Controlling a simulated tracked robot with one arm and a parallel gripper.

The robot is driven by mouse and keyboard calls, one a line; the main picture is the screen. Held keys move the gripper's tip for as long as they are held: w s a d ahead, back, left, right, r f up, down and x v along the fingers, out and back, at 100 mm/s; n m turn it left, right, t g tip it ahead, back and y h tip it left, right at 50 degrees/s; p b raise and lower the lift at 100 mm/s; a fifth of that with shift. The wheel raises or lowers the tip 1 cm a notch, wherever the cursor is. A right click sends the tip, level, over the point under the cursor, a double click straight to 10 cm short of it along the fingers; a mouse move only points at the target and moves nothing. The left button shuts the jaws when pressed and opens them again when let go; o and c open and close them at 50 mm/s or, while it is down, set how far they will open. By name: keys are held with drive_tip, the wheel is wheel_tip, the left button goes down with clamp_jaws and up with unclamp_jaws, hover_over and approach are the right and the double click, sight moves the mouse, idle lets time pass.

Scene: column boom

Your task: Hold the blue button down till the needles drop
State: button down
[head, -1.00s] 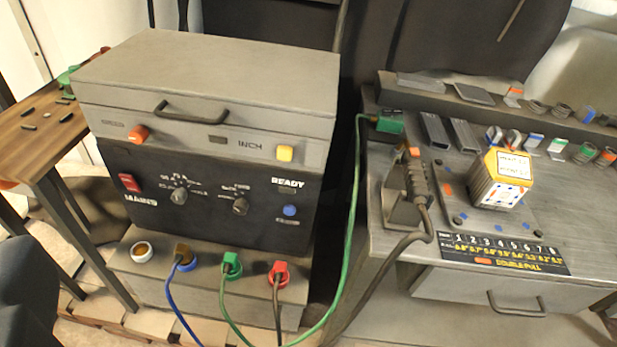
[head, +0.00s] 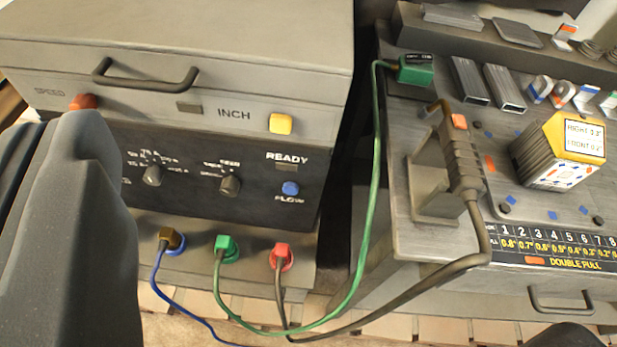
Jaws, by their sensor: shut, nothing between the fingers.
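The blue button (head: 290,188) is a small round knob on the black front panel of the grey machine (head: 200,90). It sits above the word FLOW and below a dark READY window (head: 286,167). Nothing touches or covers it. I see no needles in the view. A large dark grey shape, which looks like part of my own arm, fills the lower left and hides the panel's left part. I cannot make out my gripper's fingers.
A yellow INCH button (head: 281,123) and two dark knobs share the machine's front. Brown, green (head: 227,248) and red (head: 282,256) plugs trail cables below. A bench (head: 400,200) at right holds a welding torch (head: 455,160) and a yellow-topped block (head: 562,150).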

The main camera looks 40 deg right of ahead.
drive_tip(key=w+d+f+p, duration=0.2)
drive_tip(key=w+d+f, duration=0.65)
drive_tip(key=f, duration=0.25)
drive_tip(key=m+y+p, duration=0.2)
drive_tip(key=p, duration=0.1)
approach(291, 189)
drive_tip(key=w+a+r, duration=0.2)
drive_tip(key=a+r, duration=0.2)
drive_tip(key=a, duration=0.1)
drive_tip(key=s+a+f+m+y+p, duration=0.1)
drive_tip(key=s+f+m+y+p, duration=0.1)
drive_tip(key=f, duration=0.5)
drive_tip(key=shift+s+a+t+y, duration=0.3)
drive_tip(key=shift+s+a+t, duration=0.1)
drive_tip(key=shift+s, duration=0.35)
drive_tip(key=w+d+p, duration=0.4)
drive_tip(key=w+d, duration=0.1)
drive_tip(key=w, duration=0.2)
drive_tip(key=shift+p, duration=0.35)
drive_tip(key=shift+w+f, duration=0.1)
drive_tip(key=shift+w, duration=0.05)
